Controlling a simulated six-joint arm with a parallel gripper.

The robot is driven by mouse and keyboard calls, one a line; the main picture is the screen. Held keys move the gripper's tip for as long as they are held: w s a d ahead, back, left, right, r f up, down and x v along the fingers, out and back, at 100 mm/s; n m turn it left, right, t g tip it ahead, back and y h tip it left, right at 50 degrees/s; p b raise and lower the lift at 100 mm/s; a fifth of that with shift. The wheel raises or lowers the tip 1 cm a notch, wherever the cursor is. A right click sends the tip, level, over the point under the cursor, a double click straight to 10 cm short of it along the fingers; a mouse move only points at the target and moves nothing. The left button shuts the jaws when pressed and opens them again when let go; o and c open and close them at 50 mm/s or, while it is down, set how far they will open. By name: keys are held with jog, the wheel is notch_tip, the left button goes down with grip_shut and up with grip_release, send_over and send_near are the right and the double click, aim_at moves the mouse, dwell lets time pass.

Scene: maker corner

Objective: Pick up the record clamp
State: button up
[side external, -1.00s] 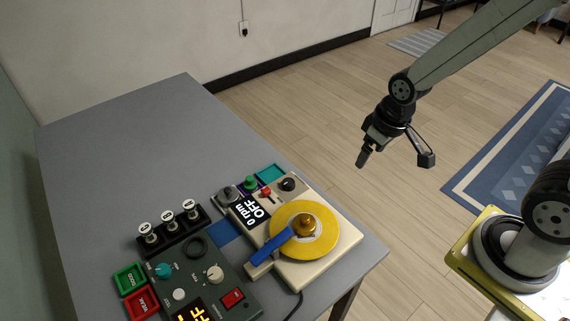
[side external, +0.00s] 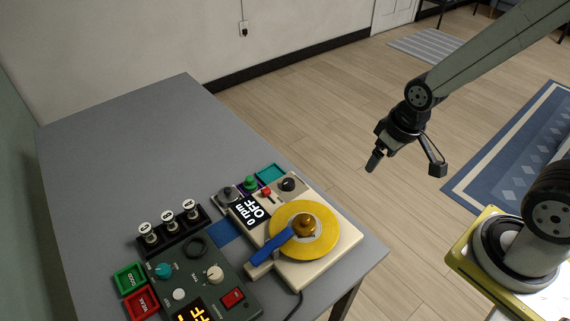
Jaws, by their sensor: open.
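A brass knob-like piece (side external: 304,224), which looks like the record clamp, sits at the centre of the yellow disc (side external: 325,245) on a cream turntable (side external: 345,246). A blue arm (side external: 272,248) reaches over the disc toward it. My gripper (side external: 406,166) is open and empty. It hangs in the air up and to the right of the turntable in the picture, well apart from the brass piece, with floor behind it.
A control box (side external: 203,257) with knobs and a red switch stands left of the turntable. A black rack (side external: 173,235) holds several white-topped pieces. Green (side external: 128,277) and red (side external: 141,303) trays lie at the left. The grey table (side external: 130,150) is bare toward the back.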

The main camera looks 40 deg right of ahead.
dwell(0.3)
jog(key=shift+o, duration=0.7)
jog(key=m+g, duration=0.2)
jog(key=m, duration=1.3)
send_over(305, 217)
jog(key=f, duration=0.6)
jog(key=d+f, duration=0.1)
jog(key=f, duration=0.2)
jog(key=shift+f, duration=0.35)
jog(key=shift+a+f+m+g, duration=0.3)
jog(key=shift+a+f, duration=0.15)
jog(key=shift+a, duration=0.05)
